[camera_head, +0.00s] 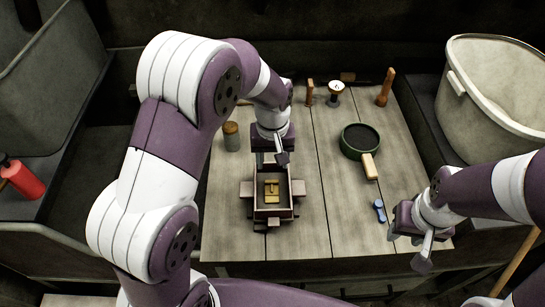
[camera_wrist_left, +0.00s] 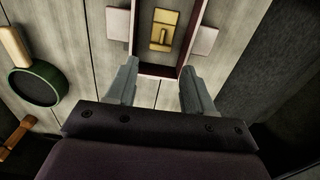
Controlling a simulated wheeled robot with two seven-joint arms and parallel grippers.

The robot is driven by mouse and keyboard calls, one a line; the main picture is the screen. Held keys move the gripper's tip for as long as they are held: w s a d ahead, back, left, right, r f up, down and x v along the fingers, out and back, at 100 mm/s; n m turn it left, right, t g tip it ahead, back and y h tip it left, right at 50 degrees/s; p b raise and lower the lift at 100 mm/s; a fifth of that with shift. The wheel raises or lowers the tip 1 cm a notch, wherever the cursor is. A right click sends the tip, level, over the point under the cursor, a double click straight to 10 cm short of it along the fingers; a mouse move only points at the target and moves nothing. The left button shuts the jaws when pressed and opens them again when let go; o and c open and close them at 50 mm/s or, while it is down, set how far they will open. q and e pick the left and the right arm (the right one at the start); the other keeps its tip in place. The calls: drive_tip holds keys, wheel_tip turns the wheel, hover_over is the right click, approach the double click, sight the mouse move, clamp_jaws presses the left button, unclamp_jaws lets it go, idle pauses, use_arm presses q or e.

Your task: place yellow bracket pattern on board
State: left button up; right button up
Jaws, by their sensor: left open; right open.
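The yellow bracket pattern (camera_head: 271,191) lies inside the wooden box frame (camera_head: 272,214) on the table. In the left wrist view the yellow pattern (camera_wrist_left: 164,30) lies flat within the frame's walls (camera_wrist_left: 152,71), apart from the fingers. The board under it is mostly hidden by the frame. My left gripper (camera_head: 281,160) is at the far end of the frame; its two fingers (camera_wrist_left: 158,85) are spread and hold nothing. My right gripper (camera_head: 421,257) is open and empty at the table's front right, away from the frame.
A green-rimmed round sieve (camera_head: 360,141) with a wooden handle and a small blue tool (camera_head: 379,211) lie to the right. A jar (camera_head: 231,136) stands left. Wooden tools (camera_head: 386,87) and a white-topped item (camera_head: 334,93) stand at the back. A large bin (camera_head: 500,95) is at right.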

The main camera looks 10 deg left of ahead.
use_arm(q)
drive_tip(key=s+a+r+m, duration=0.1)
drive_tip(key=s+a, duration=0.2)
drive_tip(key=s, duration=0.4)
drive_tip(key=s+a+r+m+t, duration=0.1)
drive_tip(key=s+a+m, duration=0.1)
drive_tip(key=s, duration=0.4)
drive_tip(key=shift+s+a+r, duration=0.35)
drive_tip(key=shift+a, duration=0.1)
drive_tip(key=shift+s, duration=0.15)
